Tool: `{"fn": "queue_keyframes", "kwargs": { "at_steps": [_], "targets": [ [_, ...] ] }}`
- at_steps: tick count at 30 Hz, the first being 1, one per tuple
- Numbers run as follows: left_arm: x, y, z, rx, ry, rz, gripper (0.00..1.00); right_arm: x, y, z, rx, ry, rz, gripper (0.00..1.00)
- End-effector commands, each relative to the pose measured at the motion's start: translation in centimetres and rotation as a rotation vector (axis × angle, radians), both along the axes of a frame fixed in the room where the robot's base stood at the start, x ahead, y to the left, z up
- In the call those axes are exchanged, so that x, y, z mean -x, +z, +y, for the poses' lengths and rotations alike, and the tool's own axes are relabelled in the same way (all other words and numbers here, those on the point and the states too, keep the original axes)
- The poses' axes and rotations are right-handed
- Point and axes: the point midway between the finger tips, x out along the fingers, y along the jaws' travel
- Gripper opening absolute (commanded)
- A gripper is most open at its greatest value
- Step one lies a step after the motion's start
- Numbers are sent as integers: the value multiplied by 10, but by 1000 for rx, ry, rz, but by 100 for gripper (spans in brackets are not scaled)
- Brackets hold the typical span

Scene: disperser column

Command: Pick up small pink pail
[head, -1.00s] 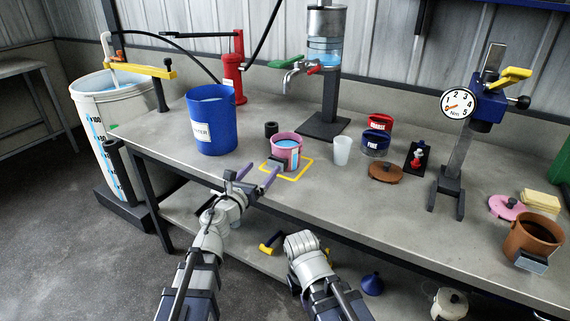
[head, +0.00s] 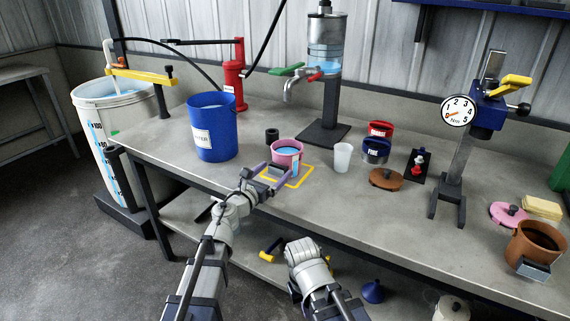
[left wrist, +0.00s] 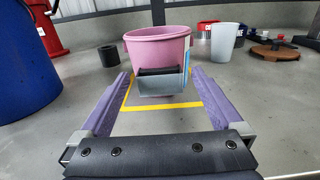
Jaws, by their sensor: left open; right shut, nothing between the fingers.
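The small pink pail (head: 287,151) stands upright on the bench at the back of a yellow outlined square (head: 292,180), with blue contents showing inside. In the left wrist view the pail (left wrist: 157,46) is straight ahead, with a grey block-like handle (left wrist: 161,82) on its near side. My left gripper (head: 263,177) is open just in front of the pail, its purple fingers pointing at the handle. In the left wrist view the handle lies between the lines of the two fingertips (left wrist: 161,76), with no clear contact. My right gripper (head: 301,245) is shut and empty, low in front of the bench.
A big blue bucket (head: 212,128) stands left of the pail, with a small black cylinder (head: 272,135) between them. A white cup (head: 342,157) is close on the right. A tank with a tap (head: 325,48) stands behind.

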Motion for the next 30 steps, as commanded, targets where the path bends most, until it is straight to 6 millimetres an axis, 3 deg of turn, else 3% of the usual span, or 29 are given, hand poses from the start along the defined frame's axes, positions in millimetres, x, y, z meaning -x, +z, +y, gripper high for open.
{"fn": "queue_keyframes", "kwargs": {
  "at_steps": [1,4,12,30],
  "targets": [
    [-12,3,-4,0,-1,0,100,0,3,0,0,0,0,0],
    [-23,1,-12,0,-2,0,100,0,1,0,0,0,0,0],
    [-25,1,-14,0,0,0,100,0,1,0,0,0,0,0],
    [-25,1,-14,0,0,0,34,0,1,0,0,0,0,0]
  ]
}}
